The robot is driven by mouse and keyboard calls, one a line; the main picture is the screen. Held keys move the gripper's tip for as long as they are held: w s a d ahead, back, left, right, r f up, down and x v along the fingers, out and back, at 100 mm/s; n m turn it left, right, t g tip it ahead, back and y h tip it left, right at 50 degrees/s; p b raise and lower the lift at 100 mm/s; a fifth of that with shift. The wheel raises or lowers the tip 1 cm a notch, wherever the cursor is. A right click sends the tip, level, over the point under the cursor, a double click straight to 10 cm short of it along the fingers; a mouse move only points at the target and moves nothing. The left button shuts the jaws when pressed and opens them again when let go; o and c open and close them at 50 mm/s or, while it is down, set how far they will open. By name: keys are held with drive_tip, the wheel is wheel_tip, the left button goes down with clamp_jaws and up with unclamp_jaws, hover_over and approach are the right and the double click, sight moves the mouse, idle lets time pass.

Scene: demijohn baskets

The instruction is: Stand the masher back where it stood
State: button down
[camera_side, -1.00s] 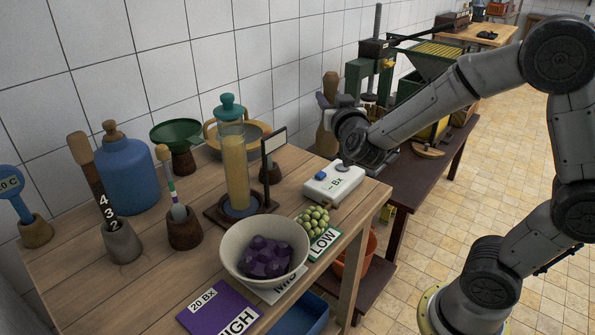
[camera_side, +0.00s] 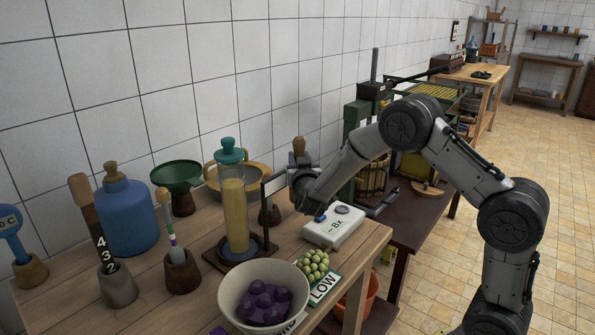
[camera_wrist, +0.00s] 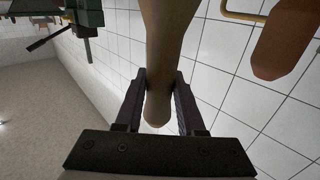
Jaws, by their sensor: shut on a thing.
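The masher (camera_side: 299,147) is a brown wooden piece with a rounded knob at its top. It shows above my gripper (camera_side: 298,163) in the side view; its lower part is hidden behind my wrist. In the wrist view the masher (camera_wrist: 168,45) runs between the two dark fingers of my gripper (camera_wrist: 158,88), which are shut on it. It appears roughly upright and is held over the back right of the wooden table (camera_side: 360,243). I cannot tell how far its lower end is above the table.
A white box marked Bx (camera_side: 333,227) lies just below my wrist. Green grapes (camera_side: 313,264) and a bowl of purple fruit (camera_side: 232,299) are in front. A dark press bench is at right.

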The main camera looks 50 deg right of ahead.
drive_tip(key=shift+w+d+f, duration=0.1)
drive_tip(key=shift+w+f, duration=0.35)
drive_tip(key=shift+f, duration=1.7)
drive_tip(key=c, duration=0.5)
unclamp_jaws()
drive_tip(key=shift+r, duration=0.1)
drive_tip(key=v, duration=0.7)
drive_tip(key=shift+s, duration=0.25)
